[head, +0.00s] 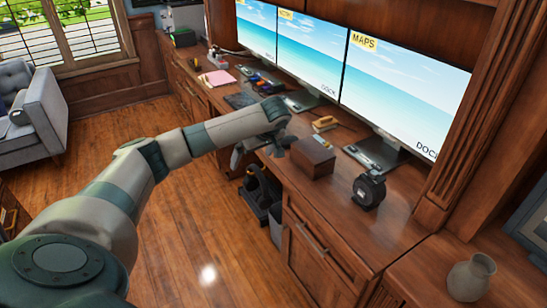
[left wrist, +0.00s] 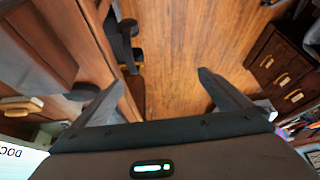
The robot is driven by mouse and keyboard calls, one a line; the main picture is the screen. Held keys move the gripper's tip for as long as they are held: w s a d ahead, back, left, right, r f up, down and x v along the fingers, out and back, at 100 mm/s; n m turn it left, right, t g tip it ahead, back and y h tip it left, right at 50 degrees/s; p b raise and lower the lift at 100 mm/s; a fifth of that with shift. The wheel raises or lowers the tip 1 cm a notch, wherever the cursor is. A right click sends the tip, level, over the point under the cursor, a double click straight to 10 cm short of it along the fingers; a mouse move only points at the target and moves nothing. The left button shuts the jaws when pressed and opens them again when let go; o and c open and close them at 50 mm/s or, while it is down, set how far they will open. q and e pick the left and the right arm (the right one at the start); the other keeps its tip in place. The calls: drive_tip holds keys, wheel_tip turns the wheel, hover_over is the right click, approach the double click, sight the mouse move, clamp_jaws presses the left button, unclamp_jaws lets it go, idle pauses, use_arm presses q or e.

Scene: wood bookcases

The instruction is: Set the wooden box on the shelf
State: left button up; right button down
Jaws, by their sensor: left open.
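The wooden box (head: 312,157) is a small dark brown block on the desk top (head: 380,230), in front of the right monitor. In the left wrist view, a large brown block at the left edge looks like the same box (left wrist: 38,45). My left gripper (head: 261,150) is at the desk's front edge, just left of the box and apart from it. Its fingers are spread with only floor between them in the left wrist view (left wrist: 160,82). My right gripper is not in view. I cannot tell which shelf is meant.
Several monitors (head: 400,95) line the back of the desk. A black tape measure (head: 369,190) stands right of the box, and a stapler-like item (head: 325,124) lies behind it. A vase (head: 471,277) stands at lower right. A black chair-like object (head: 258,195) is below the desk edge.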

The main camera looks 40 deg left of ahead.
use_arm(q)
drive_tip(key=s+a+f+m+t, duration=0.2)
drive_tip(key=s+a+f+m, duration=0.25)
drive_tip(key=a+f, duration=0.55)
drive_tip(key=s+a+f+m+t, duration=0.1)
drive_tip(key=s+a+f+m, duration=0.3)
drive_tip(key=a+f, duration=0.6)
drive_tip(key=s+a+f+m+t, duration=0.25)
drive_tip(key=s+f+m, duration=0.85)
drive_tip(key=s+f, duration=0.55)
drive_tip(key=s+d+f+h, duration=0.1)
drive_tip(key=s+d+f, duration=0.35)
drive_tip(key=d, duration=0.35)
drive_tip(key=s+d+f+h, duration=0.2)
drive_tip(key=s+d+f, duration=0.25)
drive_tip(key=d, duration=0.35)
drive_tip(key=s+d+f+h, duration=0.1)
drive_tip(key=s+d+f, duration=0.3)
drive_tip(key=d+f, duration=0.3)
drive_tip(key=d+f+n+h, duration=0.1)
drive_tip(key=d, duration=1.6)
drive_tip(key=s+d+f+n+h, duration=0.1)
drive_tip(key=d+f+h, duration=0.1)
drive_tip(key=d, duration=1.5)
drive_tip(key=shift+d, duration=0.3)
drive_tip(key=shift+s+f+n+g, duration=0.1)
drive_tip(key=shift+n+g, duration=0.15)
drive_tip(key=shift+c, duration=0.6)
